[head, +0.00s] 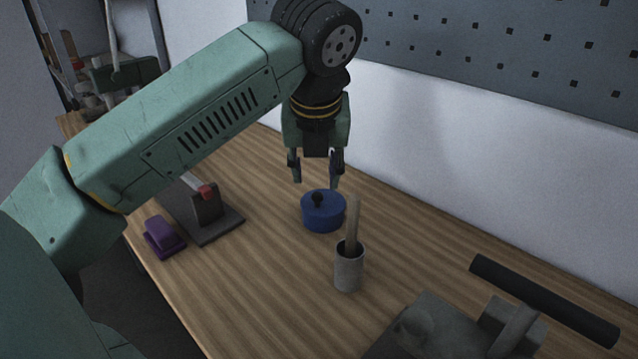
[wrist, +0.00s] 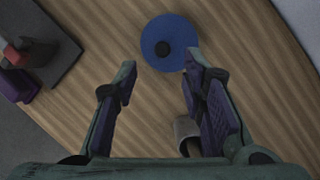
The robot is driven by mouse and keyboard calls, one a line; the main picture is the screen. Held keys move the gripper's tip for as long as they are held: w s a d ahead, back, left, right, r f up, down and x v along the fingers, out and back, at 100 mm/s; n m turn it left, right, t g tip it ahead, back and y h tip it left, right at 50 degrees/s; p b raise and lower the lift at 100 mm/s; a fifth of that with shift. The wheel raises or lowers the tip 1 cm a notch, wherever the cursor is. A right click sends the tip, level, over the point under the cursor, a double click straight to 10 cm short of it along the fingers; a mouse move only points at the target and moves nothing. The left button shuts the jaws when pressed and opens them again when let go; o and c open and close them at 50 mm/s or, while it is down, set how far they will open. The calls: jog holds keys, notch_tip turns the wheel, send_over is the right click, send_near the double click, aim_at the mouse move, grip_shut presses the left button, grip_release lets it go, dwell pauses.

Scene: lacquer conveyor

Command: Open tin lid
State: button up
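A round blue tin (head: 322,217) stands on the wooden workbench near its middle. Its lid (head: 322,196) is on, with a small black knob (head: 317,199) on top. In the wrist view the lid (wrist: 176,35) shows from above, with the dark knob (wrist: 163,49) near its middle. My gripper (head: 317,184) is above the tin, fingers pointing down. In the wrist view my gripper (wrist: 160,72) has its two fingers wide apart with nothing between them. The lid lies ahead of the fingertips there, and the right fingertip overlaps its edge in the picture.
A grey cup (head: 348,272) with a wooden handle (head: 353,222) stands close in front of the tin. A dark stand (head: 205,215) with a red part and a purple block (head: 164,237) are at left. A grey machine with a black bar (head: 540,298) is at front right. A wall bounds the bench behind.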

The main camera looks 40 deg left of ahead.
aim_at(317, 195)
jog(key=p+x, duration=0.1)
jog(key=x, duration=0.5)
jog(key=shift+w+f, duration=0.1)
jog(key=shift+w, duration=0.05)
jog(key=shift+c, duration=0.3)
grip_shut()
dwell(0.4)
